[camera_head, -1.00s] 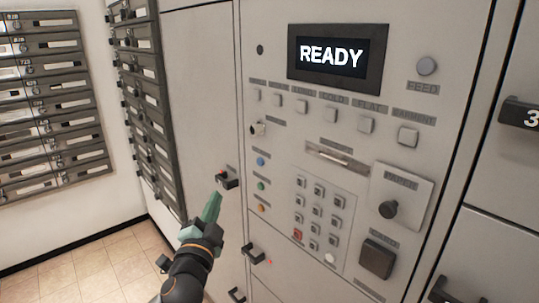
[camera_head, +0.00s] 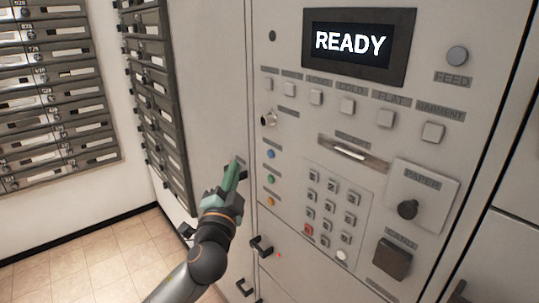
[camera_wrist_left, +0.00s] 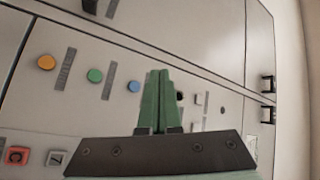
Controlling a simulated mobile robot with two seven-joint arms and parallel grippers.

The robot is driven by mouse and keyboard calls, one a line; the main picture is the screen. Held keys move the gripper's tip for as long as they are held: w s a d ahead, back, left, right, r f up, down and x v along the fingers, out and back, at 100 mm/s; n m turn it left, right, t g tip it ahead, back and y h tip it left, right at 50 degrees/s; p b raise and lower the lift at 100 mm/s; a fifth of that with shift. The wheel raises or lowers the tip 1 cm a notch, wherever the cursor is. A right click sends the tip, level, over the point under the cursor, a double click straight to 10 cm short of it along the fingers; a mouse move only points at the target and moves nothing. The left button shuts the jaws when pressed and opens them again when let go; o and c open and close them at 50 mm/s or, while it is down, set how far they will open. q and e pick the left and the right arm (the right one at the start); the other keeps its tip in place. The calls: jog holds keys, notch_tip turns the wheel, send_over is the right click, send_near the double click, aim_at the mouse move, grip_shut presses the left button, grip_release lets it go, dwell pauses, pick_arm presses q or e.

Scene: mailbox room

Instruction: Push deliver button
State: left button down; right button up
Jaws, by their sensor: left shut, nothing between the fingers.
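A grey machine panel (camera_head: 295,235) fills the middle of the head view. A blue button (camera_head: 271,155), a green button (camera_head: 270,179) and an orange button (camera_head: 270,202) sit in a column near its left edge. Their labels are too small to read, so I cannot tell which one is the deliver button. My left gripper (camera_head: 235,165) has green fingers, shut and empty, just left of this column. The left wrist view shows the fingers (camera_wrist_left: 158,75) pointing just past the blue button (camera_wrist_left: 134,86), with the green button (camera_wrist_left: 95,75) and orange button (camera_wrist_left: 46,62) farther left.
A display (camera_head: 350,43) reads READY. Below it are a row of square buttons (camera_head: 347,106), a slot (camera_head: 352,150), a keypad (camera_head: 328,200) and a dark knob (camera_head: 407,209). Handles (camera_head: 261,246) stick out below left. Dark mailboxes (camera_head: 155,100) stand left of the panel.

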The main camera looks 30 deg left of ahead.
pick_arm(q)
send_near(267, 147)
jog(key=shift+w+a+r+b, duration=0.2)
jog(key=shift+w+a+r, duration=0.05)
jog(key=shift+w+a, duration=0.5)
jog(key=shift+w+a+r+b, duration=0.25)
jog(key=shift+w+a, duration=0.35)
jog(key=shift+w, duration=0.2)
dwell(0.8)
jog(key=shift+w+d, duration=0.2)
jog(key=shift+w, duration=0.2)
jog(key=shift+w+d, duration=0.15)
jog(key=shift+w, duration=0.2)
dwell(0.6)
jog(key=shift+s, duration=0.1)
jog(key=shift+s+a, duration=0.35)
jog(key=shift+s, duration=0.35)
jog(key=shift+s+a+p, duration=0.15)
jog(key=shift+s+a, duration=0.15)
jog(key=shift+s, duration=0.45)
jog(key=shift+s+a+p, duration=0.1)
jog(key=shift+s+a, duration=0.25)
jog(key=shift+s, duration=0.45)
jog(key=shift+s+a+p, duration=0.15)
jog(key=shift+s+a, duration=0.15)
jog(key=shift+s, duration=0.45)
